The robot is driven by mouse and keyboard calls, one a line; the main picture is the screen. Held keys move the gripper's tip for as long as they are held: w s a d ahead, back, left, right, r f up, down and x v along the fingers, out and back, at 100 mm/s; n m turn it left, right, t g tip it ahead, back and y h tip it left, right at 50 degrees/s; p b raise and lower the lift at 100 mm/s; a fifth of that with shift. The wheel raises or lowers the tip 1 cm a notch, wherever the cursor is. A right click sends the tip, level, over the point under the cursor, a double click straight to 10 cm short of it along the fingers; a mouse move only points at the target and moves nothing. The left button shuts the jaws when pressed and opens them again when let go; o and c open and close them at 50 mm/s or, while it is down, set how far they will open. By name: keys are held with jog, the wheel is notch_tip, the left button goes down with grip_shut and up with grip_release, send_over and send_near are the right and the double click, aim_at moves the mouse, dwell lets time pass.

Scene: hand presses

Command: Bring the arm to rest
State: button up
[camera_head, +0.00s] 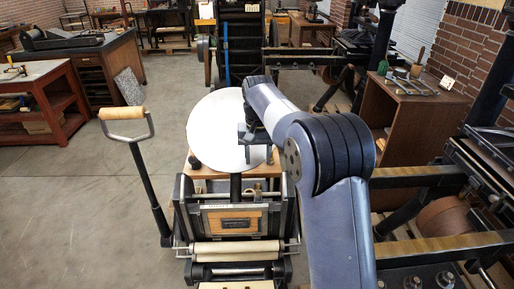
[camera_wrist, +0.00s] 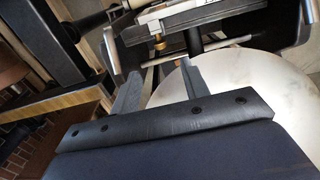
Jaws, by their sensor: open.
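My gripper (camera_head: 258,154) hangs at the end of my arm over the right part of a round white disc on a hand press. Its two fingers stand apart with nothing between them; the gap also shows in the wrist view (camera_wrist: 161,78). The white disc (camera_head: 213,125) lies behind and beside the fingers, and it fills the right of the wrist view (camera_wrist: 240,85). I cannot tell whether the fingers touch it. My arm reaches forward from the lower right of the head view, bent at a dark joint.
The press (camera_head: 235,222) has rollers at its front and a lever with a wooden grip (camera_head: 122,113) on its left. Another press (camera_head: 430,250) stands close on the right, near a wooden cabinet (camera_head: 415,125). A red bench (camera_head: 40,100) stands far left.

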aim_at(258, 186)
jog(key=shift+f, duration=0.15)
notch_tip(258, 186, down, 11)
jog(key=shift+p, duration=0.5)
jog(key=shift+b, duration=0.4)
jog(key=shift+s+t+b, duration=0.1)
jog(key=shift+t+b, duration=0.25)
jog(key=shift+t, duration=0.05)
jog(key=shift+r, duration=0.25)
jog(key=shift+r+p, duration=0.15)
jog(key=shift+p, duration=0.5)
